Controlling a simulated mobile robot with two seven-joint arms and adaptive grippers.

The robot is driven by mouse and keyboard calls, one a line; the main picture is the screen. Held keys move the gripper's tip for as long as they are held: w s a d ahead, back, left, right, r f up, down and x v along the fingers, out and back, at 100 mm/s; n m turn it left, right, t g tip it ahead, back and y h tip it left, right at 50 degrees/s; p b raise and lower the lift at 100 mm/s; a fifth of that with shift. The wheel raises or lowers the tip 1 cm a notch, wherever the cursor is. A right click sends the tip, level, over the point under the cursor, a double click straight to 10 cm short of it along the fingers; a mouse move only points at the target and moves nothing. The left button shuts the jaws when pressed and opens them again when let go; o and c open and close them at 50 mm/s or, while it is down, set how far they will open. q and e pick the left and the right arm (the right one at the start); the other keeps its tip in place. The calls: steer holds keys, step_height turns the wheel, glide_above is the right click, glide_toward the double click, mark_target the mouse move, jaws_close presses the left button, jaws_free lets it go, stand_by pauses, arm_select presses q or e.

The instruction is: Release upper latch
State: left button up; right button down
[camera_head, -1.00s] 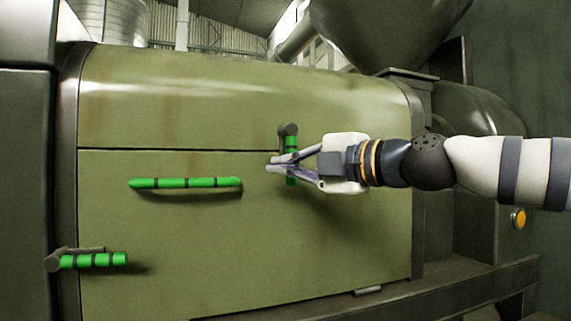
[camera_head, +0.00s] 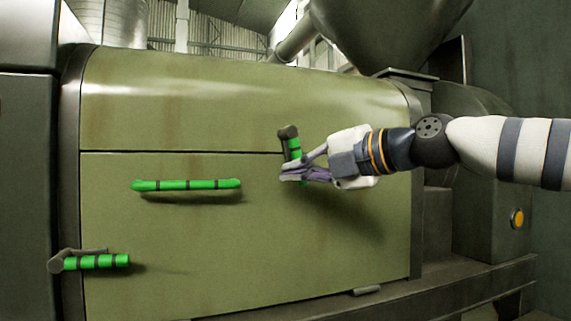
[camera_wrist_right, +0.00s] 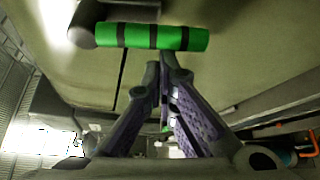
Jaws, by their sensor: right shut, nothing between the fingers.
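The upper latch (camera_head: 295,147) is a green, black-banded lever on a grey pivot, at the upper right of the olive panel (camera_head: 240,235). It hangs down with its lower end tilted slightly to the right. My right gripper (camera_head: 286,173) comes in from the right, and its shut, empty fingers overlap the latch's lower part in the head view. In the right wrist view the latch (camera_wrist_right: 168,37) lies across the top, just beyond the shut fingertips (camera_wrist_right: 164,72). I cannot tell whether they touch it. My left gripper is not in view.
A green horizontal handle (camera_head: 187,185) sits on the panel's middle left. A second green latch (camera_head: 97,262) points right at the lower left. A yellow button (camera_head: 517,218) is on the dark housing at right. The panel's lower middle is clear.

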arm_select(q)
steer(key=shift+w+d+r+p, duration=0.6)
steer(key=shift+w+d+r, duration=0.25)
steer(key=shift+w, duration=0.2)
arm_select(e)
steer(key=w+d+r, duration=0.2)
steer(key=d+r, duration=0.2)
steer(key=d, duration=0.2)
steer(key=shift+r+n, duration=0.2)
steer(key=shift+n, duration=0.1)
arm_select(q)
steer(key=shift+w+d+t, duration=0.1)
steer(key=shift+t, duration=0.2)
arm_select(e)
steer(key=shift+d+r+h, duration=0.1)
steer(key=shift+h, duration=0.2)
